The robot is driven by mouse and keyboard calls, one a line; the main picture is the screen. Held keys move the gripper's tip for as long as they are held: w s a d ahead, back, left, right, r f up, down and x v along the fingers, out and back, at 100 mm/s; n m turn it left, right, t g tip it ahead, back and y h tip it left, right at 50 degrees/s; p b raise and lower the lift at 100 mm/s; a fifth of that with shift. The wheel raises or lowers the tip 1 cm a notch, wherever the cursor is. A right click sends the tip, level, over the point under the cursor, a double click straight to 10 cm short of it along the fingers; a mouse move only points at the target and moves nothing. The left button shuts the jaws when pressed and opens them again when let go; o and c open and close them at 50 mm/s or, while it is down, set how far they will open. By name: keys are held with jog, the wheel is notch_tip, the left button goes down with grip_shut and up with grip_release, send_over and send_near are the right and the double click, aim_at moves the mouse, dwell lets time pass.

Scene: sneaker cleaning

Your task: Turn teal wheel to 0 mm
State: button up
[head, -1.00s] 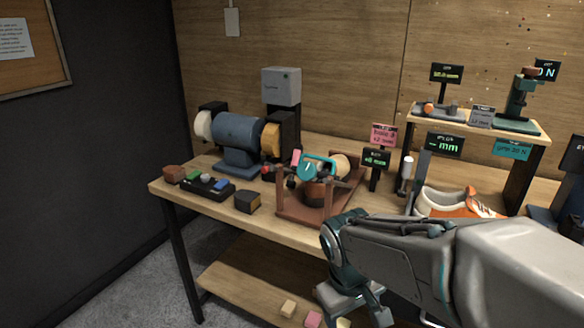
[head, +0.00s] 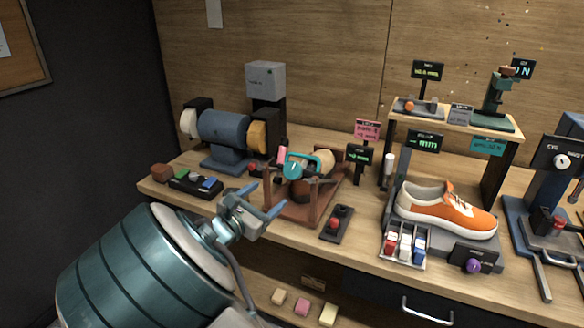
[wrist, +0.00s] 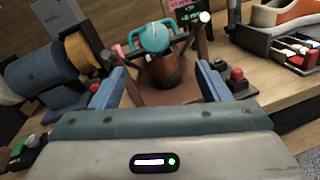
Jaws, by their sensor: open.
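The teal wheel (head: 292,168) is part of a reddish-brown fixture (head: 318,203) on the bench. In the wrist view the teal wheel (wrist: 155,38) shows as a round face beyond my fingers, above a dark brown cylinder (wrist: 163,72). My gripper (head: 263,199) is open and empty, in front and left of the fixture. Its blue fingers (wrist: 162,82) are spread wide, apart from the wheel. A small black display (head: 360,153) with green mm text stands behind the fixture; its number is too small to read surely.
A blue bench grinder (head: 225,135) stands left behind my gripper. A red button box (head: 337,222) sits right of the fixture. An orange sneaker (head: 447,210) and a rack of small bottles (head: 404,246) are further right.

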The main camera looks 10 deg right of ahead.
aim_at(291, 173)
jog(key=x, duration=1.3)
jog(key=shift+w+a+r, duration=0.1)
jog(key=shift+w+r, duration=0.15)
jog(key=shift+w, duration=0.25)
jog(key=shift+c, duration=0.3)
jog(key=shift+n+t, duration=0.3)
jog(key=c, duration=0.9)
